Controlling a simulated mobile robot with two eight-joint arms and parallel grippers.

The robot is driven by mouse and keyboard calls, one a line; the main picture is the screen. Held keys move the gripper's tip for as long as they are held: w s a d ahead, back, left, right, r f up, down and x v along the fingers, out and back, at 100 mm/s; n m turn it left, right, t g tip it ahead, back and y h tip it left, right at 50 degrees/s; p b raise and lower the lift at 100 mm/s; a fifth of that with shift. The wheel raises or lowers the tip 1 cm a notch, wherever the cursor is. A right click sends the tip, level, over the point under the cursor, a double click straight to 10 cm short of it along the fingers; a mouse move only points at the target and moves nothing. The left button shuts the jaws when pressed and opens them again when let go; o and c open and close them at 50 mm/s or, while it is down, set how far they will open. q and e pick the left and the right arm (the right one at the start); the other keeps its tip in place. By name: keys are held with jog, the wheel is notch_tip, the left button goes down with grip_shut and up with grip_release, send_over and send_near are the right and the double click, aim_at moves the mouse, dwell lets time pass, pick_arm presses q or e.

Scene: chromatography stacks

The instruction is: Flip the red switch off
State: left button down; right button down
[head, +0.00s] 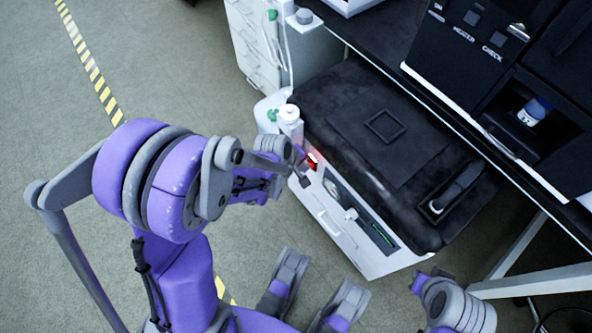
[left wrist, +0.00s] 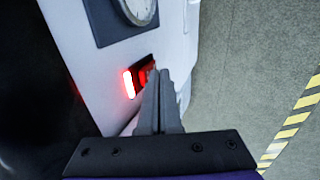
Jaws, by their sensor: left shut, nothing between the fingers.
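The red switch (head: 312,160) is on the front face of a white-bodied machine with a black top. In the left wrist view the switch (left wrist: 143,76) sits in a dark recess with a bright red glow beside it. My left gripper (head: 298,168) is at the machine's front, close to the switch. In the left wrist view its fingers (left wrist: 160,78) are shut and empty, with their tips at the switch's right edge. I cannot tell whether they touch it.
A round gauge (left wrist: 137,10) is on the same panel near the switch. A white bottle (head: 290,118) stands by the machine's left corner. The black bench (head: 385,50) runs behind the machine. Open floor (head: 200,60) lies to the left.

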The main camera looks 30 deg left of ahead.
pick_arm(q)
jog(key=shift+w+d, duration=0.1)
jog(key=shift+w, duration=0.1)
jog(key=shift+w+d+r, duration=0.1)
jog(key=shift+w, duration=0.1)
jog(key=shift+r, duration=0.15)
jog(key=shift+r+p, duration=0.6)
jog(key=shift+r, duration=0.1)
